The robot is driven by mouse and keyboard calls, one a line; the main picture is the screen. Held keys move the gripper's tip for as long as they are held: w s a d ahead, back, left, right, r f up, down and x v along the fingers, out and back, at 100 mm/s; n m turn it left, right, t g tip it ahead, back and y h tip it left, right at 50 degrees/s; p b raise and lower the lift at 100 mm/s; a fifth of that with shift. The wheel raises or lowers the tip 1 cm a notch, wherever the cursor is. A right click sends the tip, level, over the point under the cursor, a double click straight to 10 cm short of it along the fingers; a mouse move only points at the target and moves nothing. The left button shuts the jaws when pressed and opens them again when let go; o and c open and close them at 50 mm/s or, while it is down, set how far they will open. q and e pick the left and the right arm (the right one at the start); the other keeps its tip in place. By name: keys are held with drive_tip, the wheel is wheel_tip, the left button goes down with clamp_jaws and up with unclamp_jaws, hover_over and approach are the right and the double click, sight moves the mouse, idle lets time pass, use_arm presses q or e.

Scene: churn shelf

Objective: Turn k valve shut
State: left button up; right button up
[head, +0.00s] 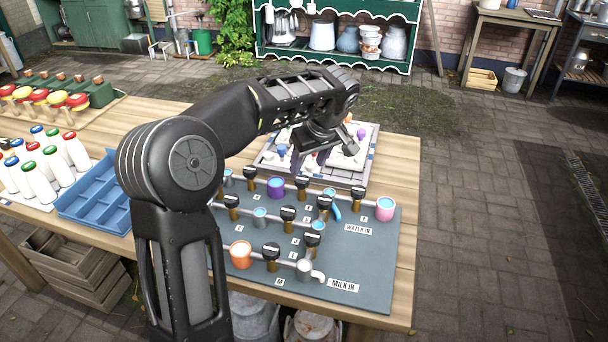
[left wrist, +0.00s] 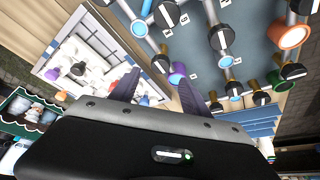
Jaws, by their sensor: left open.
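A grey valve board (head: 375,265) lies on the wooden table, with grey pipes and several black-knobbed valves on brass stems. Small letter tags mark the valves, but I cannot read which one is k. One valve (head: 288,213) stands mid-board, and others (head: 270,249) stand nearer the front. Each knob has a pale bar across its top. My left gripper (head: 311,163) is above the back edge of the board, partly hidden by its own wrist. In the left wrist view its two dark fingers (left wrist: 158,80) are apart with a valve knob (left wrist: 161,64) showing between them. Contact cannot be told.
A white-and-grey tray (head: 352,180) with small items lies behind the board. The pipes carry coloured cups, including a pink one (head: 385,208) and an orange one (head: 240,255). My arm hides the board's left part.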

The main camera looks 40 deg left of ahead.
sight(302, 179)
use_arm(q)
drive_tip(key=p+x, duration=0.1)
drive_tip(key=x, duration=0.5)
drive_tip(key=shift+a+f, duration=0.15)
drive_tip(key=shift+f, duration=0.25)
drive_tip(key=shift+c, duration=0.4)
clamp_jaws()
